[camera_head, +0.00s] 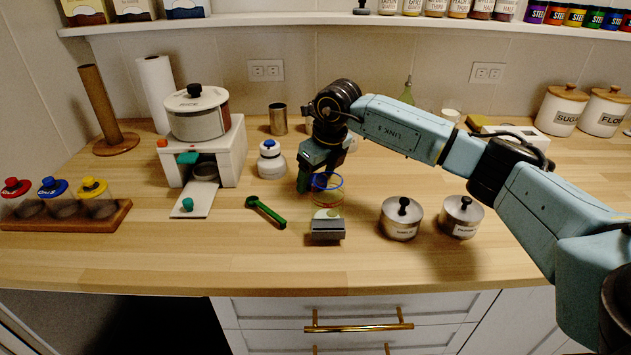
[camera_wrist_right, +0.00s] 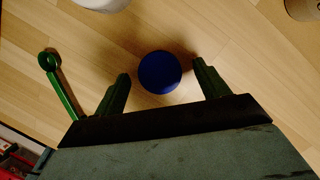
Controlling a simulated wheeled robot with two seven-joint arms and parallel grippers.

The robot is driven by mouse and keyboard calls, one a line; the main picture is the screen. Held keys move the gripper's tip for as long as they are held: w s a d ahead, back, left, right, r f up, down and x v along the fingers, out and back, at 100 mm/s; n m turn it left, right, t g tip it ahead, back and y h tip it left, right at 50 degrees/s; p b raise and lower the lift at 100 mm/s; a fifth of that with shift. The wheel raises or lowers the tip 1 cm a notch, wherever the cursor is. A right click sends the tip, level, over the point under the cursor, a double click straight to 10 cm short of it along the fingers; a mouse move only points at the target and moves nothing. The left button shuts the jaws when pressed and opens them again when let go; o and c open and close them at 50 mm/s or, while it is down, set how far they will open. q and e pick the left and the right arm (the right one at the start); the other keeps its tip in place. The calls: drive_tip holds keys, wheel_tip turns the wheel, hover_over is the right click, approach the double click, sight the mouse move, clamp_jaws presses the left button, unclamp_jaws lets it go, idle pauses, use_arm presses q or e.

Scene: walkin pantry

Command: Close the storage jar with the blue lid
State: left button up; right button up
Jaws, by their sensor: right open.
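A clear jar with a blue knobbed lid (camera_head: 53,187) stands in the wooden rack at the left, between red-lidded and yellow-lidded jars. A white bottle with a blue cap (camera_head: 269,146) stands left of my right gripper (camera_head: 314,184). That gripper points down over the middle counter, open. A see-through round object with a blue rim (camera_head: 327,180) and yellow-red lower edges is beside its fingertips. In the right wrist view a round blue disc (camera_wrist_right: 160,72) shows between the open fingers, apart from both; I cannot tell its height. My left gripper is not in view.
A green spoon (camera_head: 266,212) lies left of the gripper. A grey block (camera_head: 327,230) lies in front. Two lidded metal pots (camera_head: 401,222) stand right. A white stand (camera_head: 237,150) carries a large pot (camera_head: 197,118). The front counter strip is clear.

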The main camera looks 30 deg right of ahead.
drive_tip(key=shift+c, duration=0.3)
drive_tip(key=c, duration=1)
